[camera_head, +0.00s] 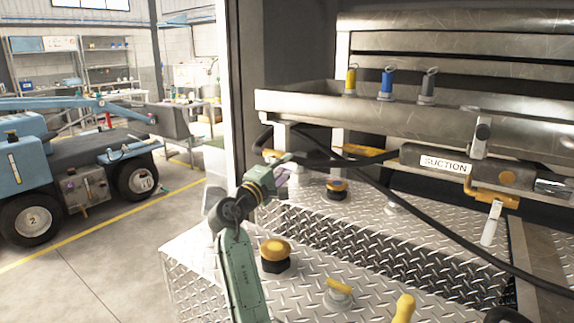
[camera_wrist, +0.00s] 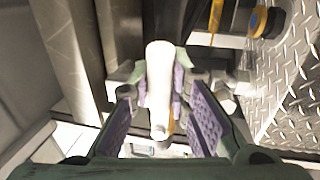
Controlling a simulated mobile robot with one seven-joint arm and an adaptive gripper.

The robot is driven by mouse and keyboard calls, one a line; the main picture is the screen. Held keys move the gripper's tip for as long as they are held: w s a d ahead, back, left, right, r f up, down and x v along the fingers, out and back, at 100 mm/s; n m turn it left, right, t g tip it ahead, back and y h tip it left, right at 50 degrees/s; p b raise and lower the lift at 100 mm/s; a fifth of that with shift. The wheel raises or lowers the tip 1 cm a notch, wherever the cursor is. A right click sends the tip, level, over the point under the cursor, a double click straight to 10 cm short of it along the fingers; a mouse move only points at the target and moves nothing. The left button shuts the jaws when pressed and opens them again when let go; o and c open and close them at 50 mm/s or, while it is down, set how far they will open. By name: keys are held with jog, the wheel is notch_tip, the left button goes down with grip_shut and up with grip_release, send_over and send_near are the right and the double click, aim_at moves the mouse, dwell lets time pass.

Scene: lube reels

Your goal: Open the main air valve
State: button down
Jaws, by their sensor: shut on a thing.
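In the wrist view a white lever handle (camera_wrist: 159,68) stands between the purple-padded fingers of my gripper (camera_wrist: 162,92), which is shut on it. A bit of yellow-orange shows at the handle's lower end. In the head view my gripper (camera_head: 284,173) is at the left end of the metal rack, beside the pipework there. The handle is mostly hidden by the gripper in that view. I cannot read any label on this valve.
A pipe marked SUCTION (camera_head: 443,164) with an orange valve (camera_head: 490,192) is at the right. A black hose (camera_head: 400,215) crosses the tread-plate deck. Yellow-topped caps (camera_head: 275,250) stand on the deck. Blue, yellow and grey nozzles (camera_head: 386,84) stand on the upper tray.

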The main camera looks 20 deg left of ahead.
jog(key=shift+r, duration=0.15)
jog(key=c, duration=1.5)
grip_release()
jog(key=shift+s+a, duration=0.1)
jog(key=v, duration=1.1)
jog(key=shift+s+a+f, duration=0.1)
jog(key=shift+s+f, duration=0.1)
jog(key=shift+s, duration=0.15)
